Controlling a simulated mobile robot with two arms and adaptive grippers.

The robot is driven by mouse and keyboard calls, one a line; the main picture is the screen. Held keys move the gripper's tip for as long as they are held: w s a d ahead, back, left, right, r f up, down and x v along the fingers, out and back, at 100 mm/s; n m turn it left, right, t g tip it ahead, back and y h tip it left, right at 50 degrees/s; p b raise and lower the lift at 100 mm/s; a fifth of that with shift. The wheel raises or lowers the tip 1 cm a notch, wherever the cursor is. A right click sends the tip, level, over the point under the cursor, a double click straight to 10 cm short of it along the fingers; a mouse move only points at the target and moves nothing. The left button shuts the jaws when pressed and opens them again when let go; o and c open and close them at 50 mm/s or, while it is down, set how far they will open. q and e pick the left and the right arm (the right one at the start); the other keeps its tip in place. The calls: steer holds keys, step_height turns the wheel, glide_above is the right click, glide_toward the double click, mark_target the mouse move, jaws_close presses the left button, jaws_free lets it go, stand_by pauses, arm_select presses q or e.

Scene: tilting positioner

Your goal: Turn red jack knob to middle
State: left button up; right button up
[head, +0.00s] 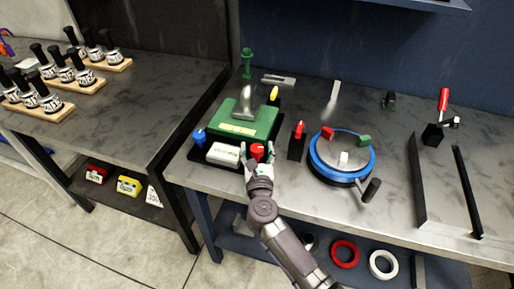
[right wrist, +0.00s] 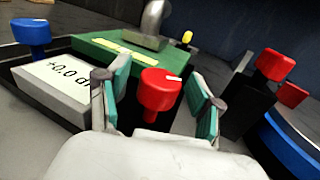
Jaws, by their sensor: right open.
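The red jack knob (head: 257,151) is at the front right corner of the positioner's black base (head: 192,154). In the right wrist view the red knob (right wrist: 159,92) stands upright, with a white mark on its top. My right gripper (head: 258,160) is open, its green-padded fingers on either side of the red knob with gaps visible. The green tilting plate (head: 254,122) carries a grey bent piece (head: 243,102). A blue knob (head: 199,138) is front left and a yellow knob (head: 274,93) is at the back. A white display (head: 223,154) shows "+0.0" and a cut-off unit. My left gripper is not in view.
A black block with a red lever (head: 298,131) stands just right of the knob. Beyond it is a blue-rimmed turntable (head: 318,168) with coloured blocks. Black rails (head: 417,180) lie further right. Wooden racks of stamps (head: 75,82) stand on the left table.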

steer(key=c, duration=1.2)
steer(key=shift+o, duration=0.2)
steer(key=shift+n+y, duration=0.3)
steer(key=shift+y, duration=0.3)
